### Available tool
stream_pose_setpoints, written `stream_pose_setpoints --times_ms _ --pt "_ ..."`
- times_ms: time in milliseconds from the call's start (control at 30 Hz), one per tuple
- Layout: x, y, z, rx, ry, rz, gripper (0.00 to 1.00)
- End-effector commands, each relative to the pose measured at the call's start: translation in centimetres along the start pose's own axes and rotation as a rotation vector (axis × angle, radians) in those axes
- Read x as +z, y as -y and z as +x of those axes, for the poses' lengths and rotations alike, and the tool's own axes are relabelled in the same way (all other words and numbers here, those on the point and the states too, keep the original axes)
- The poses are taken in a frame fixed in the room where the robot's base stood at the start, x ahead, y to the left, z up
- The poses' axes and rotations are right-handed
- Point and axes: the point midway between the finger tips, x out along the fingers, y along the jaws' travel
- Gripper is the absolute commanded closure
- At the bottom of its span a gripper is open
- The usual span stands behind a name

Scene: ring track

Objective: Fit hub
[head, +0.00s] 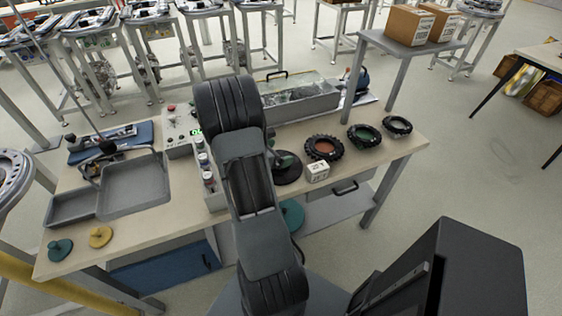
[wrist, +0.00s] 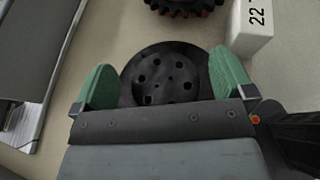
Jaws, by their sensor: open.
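My gripper (wrist: 165,88) is open, with its two green fingers apart. In the wrist view a black round plate with a ring of holes (wrist: 168,76) lies between and beyond the fingers. I cannot tell whether either finger touches it. The head view shows this dark disc (head: 288,175) on the bench, partly hidden by my arm. I cannot tell whether it is the hub or a fixture.
A white block marked 22 (head: 318,171) sits close right of the disc; it also shows in the wrist view (wrist: 250,28). Grey trays (head: 134,188), a teal knobbed disc (head: 60,250) and a yellow one (head: 100,236) lie left. A control box (head: 180,125) stands behind. The bench's right front is clear.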

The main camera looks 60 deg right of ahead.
Motion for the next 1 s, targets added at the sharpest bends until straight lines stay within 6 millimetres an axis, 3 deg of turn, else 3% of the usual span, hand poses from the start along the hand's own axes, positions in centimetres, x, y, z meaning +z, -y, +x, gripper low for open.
stream_pose_setpoints --times_ms 333,533,1000 --pt "5.0 4.3 -5.1 0.004 0.001 0.004 0.00" --pt "5.7 8.2 -8.0 0.005 0.001 0.003 0.00" --pt "6.0 11.0 -10.1 0.003 0.005 0.007 0.00"
